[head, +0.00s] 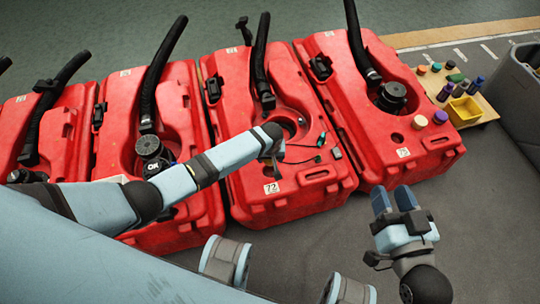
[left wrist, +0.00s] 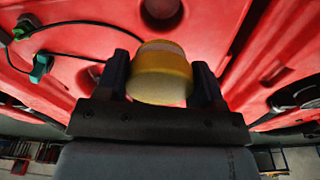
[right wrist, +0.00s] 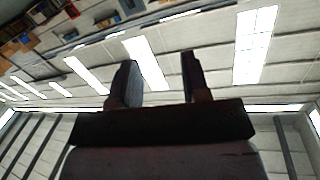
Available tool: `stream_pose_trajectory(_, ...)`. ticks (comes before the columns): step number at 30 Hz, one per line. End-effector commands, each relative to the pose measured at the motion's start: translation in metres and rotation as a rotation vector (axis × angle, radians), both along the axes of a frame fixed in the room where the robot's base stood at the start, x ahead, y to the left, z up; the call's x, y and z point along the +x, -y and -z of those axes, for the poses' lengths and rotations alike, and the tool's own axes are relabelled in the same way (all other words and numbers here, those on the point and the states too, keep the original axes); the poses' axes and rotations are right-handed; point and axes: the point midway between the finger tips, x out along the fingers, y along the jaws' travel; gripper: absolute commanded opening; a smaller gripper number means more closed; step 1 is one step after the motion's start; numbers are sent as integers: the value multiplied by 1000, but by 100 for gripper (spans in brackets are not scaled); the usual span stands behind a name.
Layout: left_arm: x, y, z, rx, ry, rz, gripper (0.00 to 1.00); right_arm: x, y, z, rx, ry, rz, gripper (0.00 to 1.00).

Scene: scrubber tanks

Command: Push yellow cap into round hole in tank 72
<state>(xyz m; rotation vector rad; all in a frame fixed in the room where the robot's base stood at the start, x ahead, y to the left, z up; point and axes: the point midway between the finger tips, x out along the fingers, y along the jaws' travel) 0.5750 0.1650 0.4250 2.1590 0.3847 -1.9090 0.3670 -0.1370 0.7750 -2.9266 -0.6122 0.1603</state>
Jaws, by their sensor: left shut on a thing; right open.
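Tank 72 (head: 250,190) is a red tank in the middle of the head view, with a white "72" label on its front. My left gripper (head: 275,158) is over the tank's top. In the left wrist view, my left gripper (left wrist: 162,85) is shut on a yellow cap (left wrist: 160,75), held between its two dark fingers. A dark round hole (left wrist: 162,8) shows just beyond the cap at the top edge. Whether the cap touches the tank cannot be told. My right gripper (head: 393,200) is open and empty, right of the tank, pointing up; its fingers show in the right wrist view (right wrist: 158,80).
A tray (head: 485,112) with small coloured parts and a yellow box (head: 463,111) is at the right. Thin cables with a green connector (head: 321,139) lie on tank 72.

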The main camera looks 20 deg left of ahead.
Motion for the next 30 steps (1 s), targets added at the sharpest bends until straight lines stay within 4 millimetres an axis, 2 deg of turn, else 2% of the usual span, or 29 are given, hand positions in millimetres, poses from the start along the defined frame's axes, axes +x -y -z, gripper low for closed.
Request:
stream_pose_trajectory(5, 0, 0, 9, 0, 0, 0, 39, 0, -7, -8, 35, 56, -19, 43)
stream_pose_trajectory(14, 0, -1, 23, 0, -1, 0, 39, -1, -15, -43, 121, 196, -49, 43)
stream_pose_trajectory(15, 0, -1, 31, 1, -1, 0, 39, -1, -17, -41, 131, 210, -55, 43)
stream_pose_trajectory(20, 0, -1, 46, 1, 0, 1, 39, 1, -21, -24, 118, 162, -84, 43)
stream_pose_trajectory(30, 0, 0, 56, 0, -1, 0, 39, 1, -21, -21, 108, 133, -89, 43)
